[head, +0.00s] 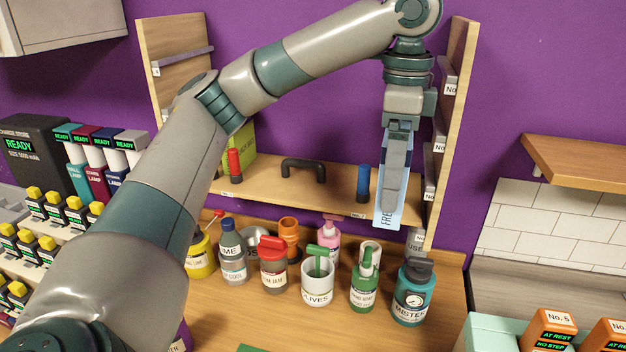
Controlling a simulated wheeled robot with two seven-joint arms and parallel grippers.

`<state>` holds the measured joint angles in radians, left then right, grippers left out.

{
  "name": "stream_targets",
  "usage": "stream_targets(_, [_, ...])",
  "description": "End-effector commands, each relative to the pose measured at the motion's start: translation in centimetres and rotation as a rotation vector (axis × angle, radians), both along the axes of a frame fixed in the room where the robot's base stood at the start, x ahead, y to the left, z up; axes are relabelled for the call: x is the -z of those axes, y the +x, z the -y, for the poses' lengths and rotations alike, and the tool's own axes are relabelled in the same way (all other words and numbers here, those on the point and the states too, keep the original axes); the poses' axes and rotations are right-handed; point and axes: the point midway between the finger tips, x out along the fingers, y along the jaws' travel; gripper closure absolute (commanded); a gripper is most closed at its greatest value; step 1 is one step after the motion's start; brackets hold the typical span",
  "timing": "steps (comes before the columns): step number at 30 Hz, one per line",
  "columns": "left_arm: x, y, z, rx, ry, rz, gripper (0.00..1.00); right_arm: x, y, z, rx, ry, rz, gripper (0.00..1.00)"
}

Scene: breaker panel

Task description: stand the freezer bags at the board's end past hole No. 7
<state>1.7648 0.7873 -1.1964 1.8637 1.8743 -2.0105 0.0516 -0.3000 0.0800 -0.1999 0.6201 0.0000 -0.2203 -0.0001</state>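The freezer bags (382,216) are a narrow light-blue upright box with "FRE" lettering showing. They are at the right end of the wooden board (270,184), right of the blue peg (363,183). My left gripper (392,205) points down over the box, with a finger across its front covering much of it. The gripper appears shut on the box. The box's lower edge overlaps the board's front edge, and I cannot tell whether it touches the board. A small label (357,215) sits below the blue peg, too small to read surely. My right gripper is out of view.
A red peg (234,162), a black handle (304,168) and a green box (240,142) are on the board. A wooden side panel (455,110) with labelled ledges closes its right side. Several bottles and jars, including a teal bottle (411,300), crowd the counter below.

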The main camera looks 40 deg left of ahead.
Motion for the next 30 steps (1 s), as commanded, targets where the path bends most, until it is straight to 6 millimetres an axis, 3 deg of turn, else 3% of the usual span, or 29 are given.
stream_targets(8, [0.0,0.1,0.0,0.000,0.000,0.000,0.39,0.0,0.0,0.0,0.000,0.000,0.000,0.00])
stream_targets(14, [-0.2,1.4,-0.6,-0.003,-0.002,-0.001,0.39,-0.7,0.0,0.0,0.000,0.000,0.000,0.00])
stream_targets(30, [-0.3,11.5,-5.4,-0.003,-0.002,-0.002,0.39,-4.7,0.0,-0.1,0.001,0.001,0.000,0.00])
